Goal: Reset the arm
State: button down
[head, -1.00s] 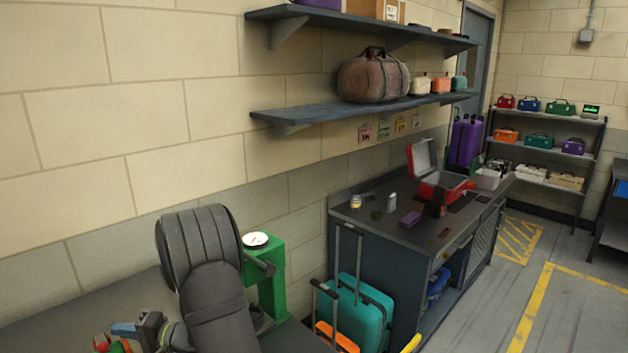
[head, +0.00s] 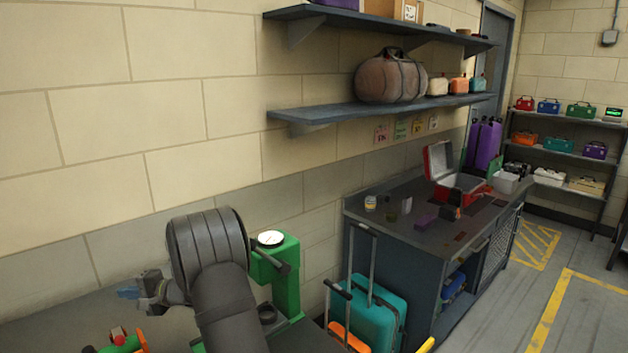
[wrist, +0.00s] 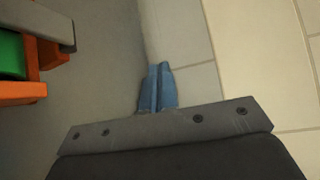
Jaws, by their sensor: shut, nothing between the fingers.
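My gripper (head: 128,292) is at the lower left of the head view, over the near bench and in front of the block wall. In the wrist view its two blue fingers (wrist: 157,88) are together, with nothing between them. My dark arm hides part of the bench behind it. An orange and green item (head: 125,342) lies on the bench below the gripper, apart from it. It is cut off at the frame's bottom edge. An orange and green thing (wrist: 30,92) also shows at the left of the wrist view, clear of the fingers.
A green stand with a white dial (head: 270,239) is right of my arm. A teal suitcase (head: 378,308) stands on the floor beside a dark workbench (head: 400,232) carrying an open red case (head: 455,185). Shelves (head: 390,112) hang on the wall.

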jog(key=d+r, duration=0.1)
jog(key=d, duration=0.8)
jog(key=shift+s+r, duration=0.2)
jog(key=a+f, duration=0.1)
jog(key=a, duration=0.8)
jog(key=shift+n+y, duration=0.8)
jog(key=shift+y, duration=0.1)
jog(key=shift+s+d+r, duration=0.1)
jog(key=shift+s+d, duration=0.15)
jog(key=shift+s, duration=0.5)
jog(key=shift+s+d+r, duration=0.1)
jog(key=shift+s+d, duration=0.15)
jog(key=shift+s, duration=0.45)
jog(key=shift+s+d+r, duration=0.1)
jog(key=shift+s+d, duration=0.15)
jog(key=shift+s, duration=0.5)
jog(key=shift+w+a, duration=0.1)
